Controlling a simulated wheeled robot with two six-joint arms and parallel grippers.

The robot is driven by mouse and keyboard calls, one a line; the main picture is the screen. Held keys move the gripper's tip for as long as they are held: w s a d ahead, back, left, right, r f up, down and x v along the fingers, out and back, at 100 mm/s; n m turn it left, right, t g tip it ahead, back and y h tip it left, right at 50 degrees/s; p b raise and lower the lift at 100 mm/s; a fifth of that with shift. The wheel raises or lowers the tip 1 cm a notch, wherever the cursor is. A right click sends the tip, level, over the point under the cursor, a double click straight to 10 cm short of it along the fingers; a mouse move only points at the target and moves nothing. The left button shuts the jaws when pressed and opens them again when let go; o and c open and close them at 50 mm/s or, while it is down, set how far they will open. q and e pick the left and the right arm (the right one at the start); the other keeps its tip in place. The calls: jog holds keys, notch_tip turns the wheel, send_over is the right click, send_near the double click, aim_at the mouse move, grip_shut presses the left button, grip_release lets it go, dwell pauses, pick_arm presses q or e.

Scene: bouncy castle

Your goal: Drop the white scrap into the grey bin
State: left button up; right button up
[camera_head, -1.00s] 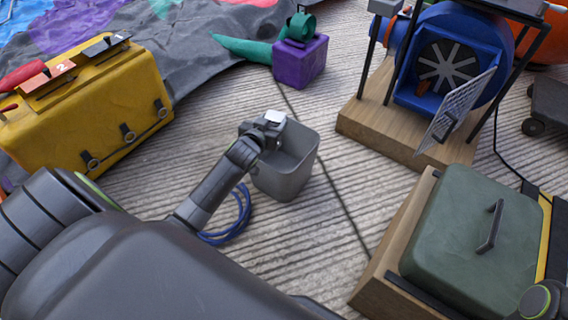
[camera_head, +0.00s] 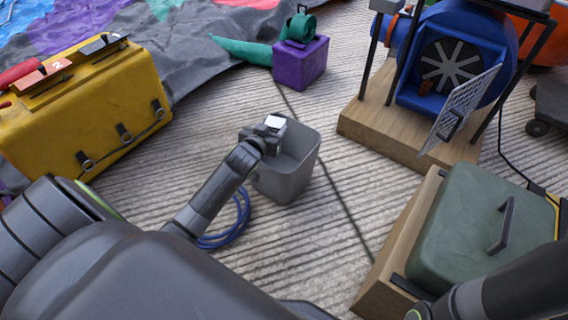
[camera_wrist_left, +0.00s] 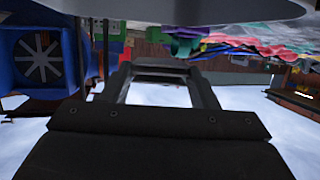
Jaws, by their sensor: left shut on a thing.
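The white scrap (camera_head: 274,122) is a small pale piece at the tip of my left gripper (camera_head: 268,131). The gripper is shut on it, at the back left rim of the grey bin in the head view. The grey bin (camera_head: 288,180) stands upright on the striped floor, its open top facing up. My gripper and wrist cover part of its left rim. In the left wrist view the jaws (camera_wrist_left: 160,75) show at the centre, and the scrap cannot be told apart from the pale background. My right gripper is out of the picture.
A coiled blue hose (camera_head: 232,228) lies left of the bin. A yellow case (camera_head: 95,105) stands at left, a purple box (camera_head: 300,62) behind. A blue blower (camera_head: 450,60) on a wooden base and a green-lidded box (camera_head: 470,220) stand at right.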

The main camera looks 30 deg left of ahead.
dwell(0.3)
pick_arm(q)
jog(key=o, duration=1)
jog(key=shift+o, duration=0.2)
